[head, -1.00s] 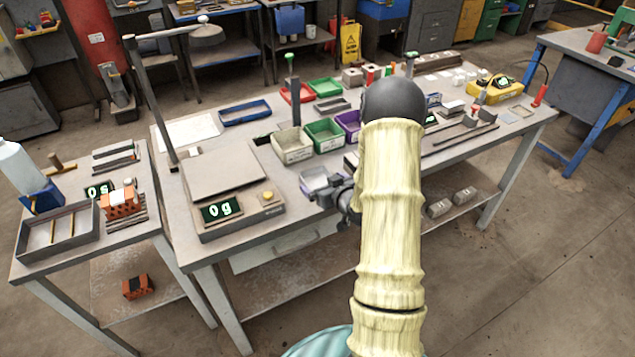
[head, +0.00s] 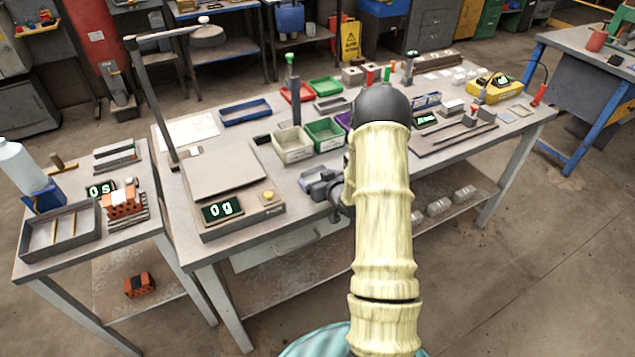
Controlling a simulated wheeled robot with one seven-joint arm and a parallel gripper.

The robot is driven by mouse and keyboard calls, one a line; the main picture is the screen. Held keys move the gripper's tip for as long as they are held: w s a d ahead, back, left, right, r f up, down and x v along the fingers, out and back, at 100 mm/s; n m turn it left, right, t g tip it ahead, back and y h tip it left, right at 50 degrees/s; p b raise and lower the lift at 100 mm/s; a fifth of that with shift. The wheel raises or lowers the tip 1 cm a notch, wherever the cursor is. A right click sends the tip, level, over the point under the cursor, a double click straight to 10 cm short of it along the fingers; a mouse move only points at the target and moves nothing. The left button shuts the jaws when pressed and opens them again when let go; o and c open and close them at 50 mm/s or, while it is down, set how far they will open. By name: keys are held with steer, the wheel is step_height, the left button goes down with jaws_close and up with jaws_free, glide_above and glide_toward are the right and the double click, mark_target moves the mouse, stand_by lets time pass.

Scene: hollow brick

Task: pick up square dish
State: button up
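The square dish (head: 309,174) is a small pale, lilac-grey dish near the front edge of the main workbench, just right of the scale. Only a sliver of it shows in the head view; my gripper and arm hide the rest. My gripper (head: 318,188) is dark grey and is over or right beside the dish, pointing left. I cannot see its fingertips clearly, so neither its opening nor any contact with the dish can be told.
The scale (head: 222,168) reading 0g stands left of my gripper. Behind are a beige bin (head: 292,147), a green bin (head: 325,134) and a partly hidden purple bin. A lamp post (head: 164,110) rises at the bench's left. Tools and a yellow device (head: 494,86) lie to the right.

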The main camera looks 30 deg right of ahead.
steer(key=c, duration=0.4)
steer(key=shift+r, duration=0.1)
step_height(320, 180, up, 10)
steer(key=shift+f+b, duration=0.1)
steer(key=shift+b, duration=0.2)
stand_by(0.5)
